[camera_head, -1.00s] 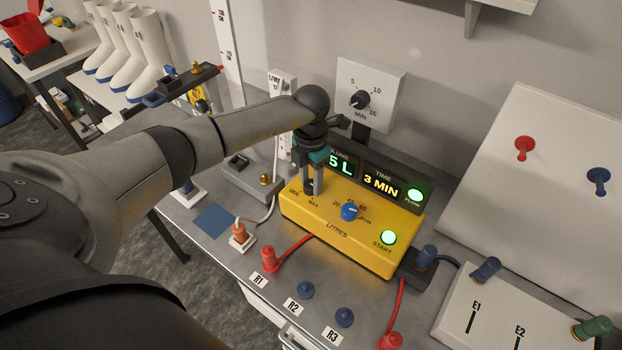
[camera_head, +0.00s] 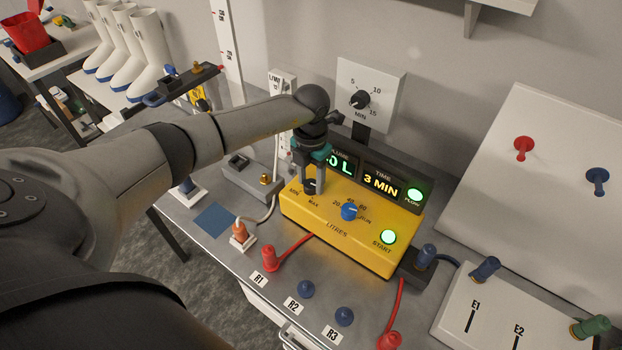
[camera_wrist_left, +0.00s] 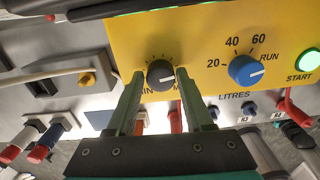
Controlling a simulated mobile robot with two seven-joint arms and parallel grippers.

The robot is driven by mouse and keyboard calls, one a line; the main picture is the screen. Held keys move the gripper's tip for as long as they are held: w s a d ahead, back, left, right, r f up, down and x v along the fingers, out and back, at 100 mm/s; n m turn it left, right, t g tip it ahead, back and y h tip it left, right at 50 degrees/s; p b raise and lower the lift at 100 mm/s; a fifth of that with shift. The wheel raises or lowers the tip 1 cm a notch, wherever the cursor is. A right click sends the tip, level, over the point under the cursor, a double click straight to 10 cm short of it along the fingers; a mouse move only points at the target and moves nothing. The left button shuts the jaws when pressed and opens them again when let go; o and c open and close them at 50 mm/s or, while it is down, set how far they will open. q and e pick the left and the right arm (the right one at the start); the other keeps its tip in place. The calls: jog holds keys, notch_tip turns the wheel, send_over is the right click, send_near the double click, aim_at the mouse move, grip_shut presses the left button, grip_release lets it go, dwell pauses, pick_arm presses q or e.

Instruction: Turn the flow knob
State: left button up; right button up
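The black flow knob (camera_head: 311,187), marked MIN to MAX, is on the left part of the yellow box (camera_head: 330,218). In the left wrist view the knob (camera_wrist_left: 160,75) has a white pointer line aimed right. My left gripper (camera_head: 309,184) reaches down from above, with one finger on each side of the knob; in the left wrist view its fingertips (camera_wrist_left: 160,76) appear to touch the knob. A display (camera_head: 341,164) behind shows a volume ending in "0 L", its left part hidden by my gripper. My right gripper is not in view.
A blue litres knob (camera_head: 349,211) and a lit green START button (camera_head: 388,237) lie to the right on the box. The time display (camera_head: 381,183) reads 3 MIN. A black timer dial (camera_head: 360,100) stands behind. Red and blue plugs surround the box.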

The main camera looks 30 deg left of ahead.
aim_at(311, 183)
pick_arm(q)
jog(key=o, duration=0.3)
notch_tip(311, 183, up, 15)
jog(key=b, duration=0.1)
jog(key=shift+r, duration=0.15)
dwell(0.4)
dwell(0.4)
